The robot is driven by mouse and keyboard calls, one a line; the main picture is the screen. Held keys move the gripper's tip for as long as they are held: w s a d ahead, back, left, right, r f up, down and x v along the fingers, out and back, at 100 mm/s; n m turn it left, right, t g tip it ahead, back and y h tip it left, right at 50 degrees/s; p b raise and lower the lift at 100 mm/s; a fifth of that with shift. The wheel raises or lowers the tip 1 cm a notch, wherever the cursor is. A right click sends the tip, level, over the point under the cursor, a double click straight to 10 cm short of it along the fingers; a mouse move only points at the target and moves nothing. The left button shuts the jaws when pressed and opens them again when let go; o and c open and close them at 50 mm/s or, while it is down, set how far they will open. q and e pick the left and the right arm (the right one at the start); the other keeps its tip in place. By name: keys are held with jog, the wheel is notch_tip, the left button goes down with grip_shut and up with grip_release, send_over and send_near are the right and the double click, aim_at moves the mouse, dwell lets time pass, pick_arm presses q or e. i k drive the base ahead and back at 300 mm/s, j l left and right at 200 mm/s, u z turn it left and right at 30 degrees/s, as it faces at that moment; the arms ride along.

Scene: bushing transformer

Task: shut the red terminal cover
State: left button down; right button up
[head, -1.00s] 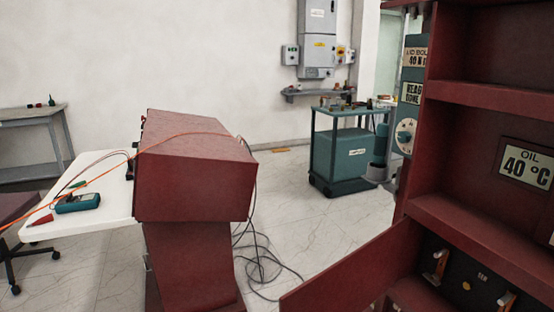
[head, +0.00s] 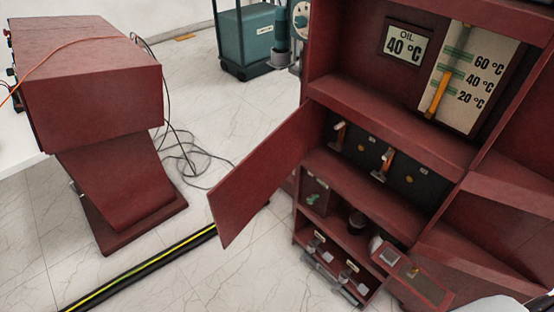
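A flat red panel (head: 262,175), which looks like the terminal cover, hangs open on the left side of the red cabinet (head: 395,140). It swings out toward the lower left, apart from the opening. A smaller red flap (head: 413,277) with a dark inset sticks out at the lower right of the cabinet. Neither of my grippers shows in the head view.
A red console (head: 90,90) stands at the left with loose cables (head: 185,160) behind it. A black and yellow floor strip (head: 140,270) runs toward the cabinet. A teal cart (head: 245,45) is at the back.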

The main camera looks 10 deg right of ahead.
aim_at(235, 200)
jog(key=i+j+z, duration=0.1)
jog(key=z, duration=0.4)
jog(key=j+z, duration=0.2)
jog(key=z, duration=0.3)
jog(key=i+j+z, duration=0.1)
jog(key=z, duration=0.4)
jog(key=j+z, duration=0.2)
jog(key=j, duration=0.4)
jog(key=j+z, duration=0.2)
jog(key=j, duration=0.4)
jog(key=k+j+z, duration=0.2)
jog(key=j, duration=0.4)
jog(key=i, duration=0.1)
